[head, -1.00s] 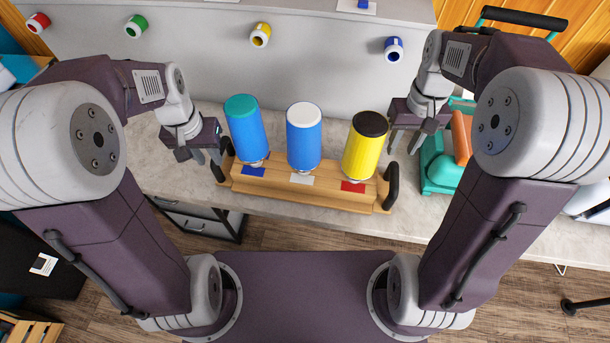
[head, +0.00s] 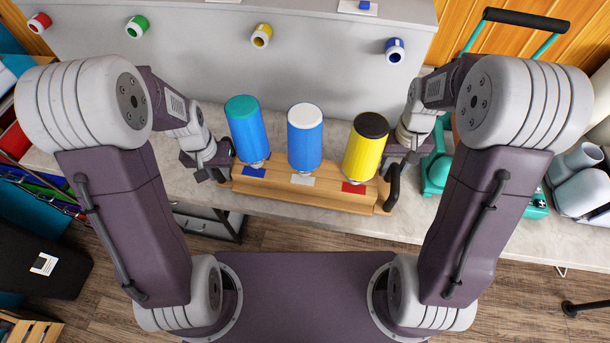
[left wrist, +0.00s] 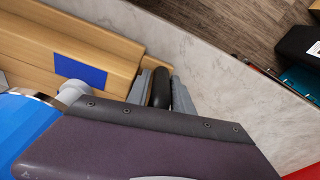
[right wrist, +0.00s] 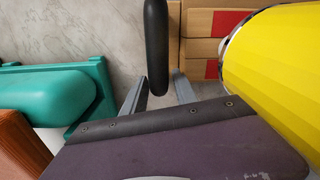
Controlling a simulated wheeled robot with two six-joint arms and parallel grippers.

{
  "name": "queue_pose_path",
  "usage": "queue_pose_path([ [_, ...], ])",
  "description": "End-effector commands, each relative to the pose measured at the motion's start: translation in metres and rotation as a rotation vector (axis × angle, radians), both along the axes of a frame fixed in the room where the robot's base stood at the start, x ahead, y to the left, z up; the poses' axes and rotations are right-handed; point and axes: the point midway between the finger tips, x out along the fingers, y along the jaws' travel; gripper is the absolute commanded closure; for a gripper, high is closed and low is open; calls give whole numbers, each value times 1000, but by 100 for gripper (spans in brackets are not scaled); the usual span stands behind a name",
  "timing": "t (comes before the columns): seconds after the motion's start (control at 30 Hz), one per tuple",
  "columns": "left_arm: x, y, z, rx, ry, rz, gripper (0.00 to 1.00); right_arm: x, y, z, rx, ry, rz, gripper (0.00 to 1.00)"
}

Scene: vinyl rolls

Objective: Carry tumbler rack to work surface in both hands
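The tumbler rack (head: 300,192) is a wooden stand with a black handle at each end, standing on a grey stone-look counter. It holds two blue tumblers, one with a teal lid (head: 246,130) and one with a white lid (head: 304,138), and a yellow tumbler with a black lid (head: 365,148). My left gripper (left wrist: 160,85) is open, its fingers on either side of the left handle (left wrist: 159,93). My right gripper (right wrist: 158,88) is open, its fingers straddling the near end of the right handle (right wrist: 156,45). In the head view my arms partly hide both grippers.
A teal item (head: 436,172) sits on the counter (head: 270,206) just right of my right gripper. A grey panel (head: 180,65) with several coloured rolls rises behind the rack. A wooden floor lies in front.

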Motion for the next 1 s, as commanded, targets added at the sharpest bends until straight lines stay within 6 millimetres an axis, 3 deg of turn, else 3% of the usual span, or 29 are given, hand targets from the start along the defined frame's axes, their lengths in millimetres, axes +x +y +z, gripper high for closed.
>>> queue_pose_path([
  [0.03, 0, 0, 0, 0, 0, 0, 84, 0, 0, 0, 0, 0, 0, 77],
  [0.1, 0, 0, 0, 0, 0, 0, 100, 0, 0, 0, 0, 0, 0, 96],
  [0.13, 0, 0, 0, 0, 0, 0, 100, 0, 0, 0, 0, 0, 0, 100],
  [1.0, 1, 1, 1, 1, -3, 3, 100, 1, -1, 1, -2, -2, 2, 100],
])
